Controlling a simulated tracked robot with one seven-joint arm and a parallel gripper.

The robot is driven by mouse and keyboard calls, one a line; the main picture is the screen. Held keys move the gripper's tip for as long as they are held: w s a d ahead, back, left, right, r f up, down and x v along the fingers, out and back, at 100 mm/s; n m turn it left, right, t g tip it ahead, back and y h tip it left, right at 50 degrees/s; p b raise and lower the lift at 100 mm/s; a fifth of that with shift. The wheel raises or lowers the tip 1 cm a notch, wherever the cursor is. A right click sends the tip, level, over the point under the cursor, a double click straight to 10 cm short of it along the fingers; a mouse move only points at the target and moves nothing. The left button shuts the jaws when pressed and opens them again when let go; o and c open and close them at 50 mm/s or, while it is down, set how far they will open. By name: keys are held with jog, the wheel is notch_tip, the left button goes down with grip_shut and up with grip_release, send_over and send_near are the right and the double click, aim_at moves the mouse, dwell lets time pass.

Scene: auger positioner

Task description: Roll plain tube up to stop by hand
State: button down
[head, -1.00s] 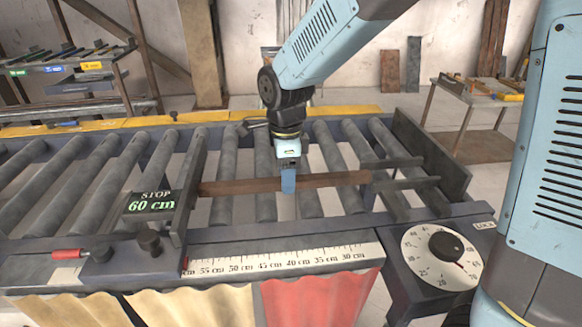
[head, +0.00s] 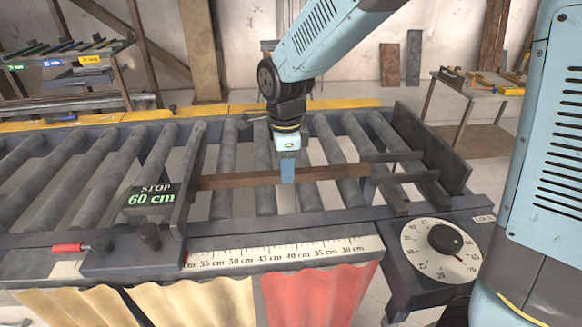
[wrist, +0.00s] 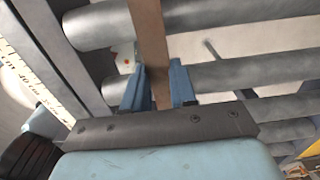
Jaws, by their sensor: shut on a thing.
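The plain tube (head: 235,180) is a long brown bar lying across the grey rollers. Its left end meets the upright plate of the stop (head: 183,195) in the head view, or comes very close; a tiny gap cannot be ruled out. The stop carries a sign reading "STOP 60 cm" (head: 152,197). My gripper (head: 287,172) points down and is shut on the tube around its middle. In the wrist view the tube (wrist: 149,35) runs between the two blue fingers (wrist: 160,88), which partly hide it.
A ruler (head: 285,250) runs along the front rail. A dark end plate (head: 435,150) with prongs stands at the right, near the tube's right end. A white dial (head: 420,262) is at front right. Red and cream curtains (head: 315,295) hang below.

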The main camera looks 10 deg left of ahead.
jog(key=c, duration=0.8)
grip_release()
jog(key=shift+r, duration=0.1)
notch_tip(320, 180, up, 14)
jog(key=shift+f, duration=0.25)
